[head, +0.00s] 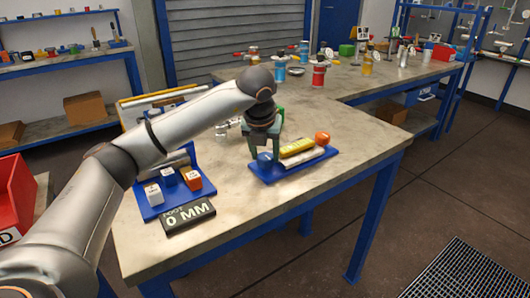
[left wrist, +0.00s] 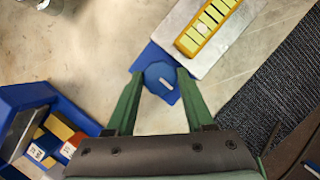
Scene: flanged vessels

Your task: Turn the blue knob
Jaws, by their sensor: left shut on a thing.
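The blue knob (head: 264,158) sits at the left end of a blue base plate (head: 312,166) on the workbench. My left gripper (head: 264,148) reaches down over the knob from above. In the left wrist view the blue knob (left wrist: 160,76) shows a small pale mark on its top and lies between the tips of the green fingers (left wrist: 161,84). The gripper is shut on the knob. In the head view the fingers hide part of it. My right gripper is in neither view.
The same plate carries a yellow slotted block (head: 297,147) and an orange knob (head: 322,138). A blue tray (head: 150,212) with small labelled blocks and a black "0 MM" sign (head: 187,216) stand to the left. Red and blue flanged vessels stand farther back. The bench's front right is clear.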

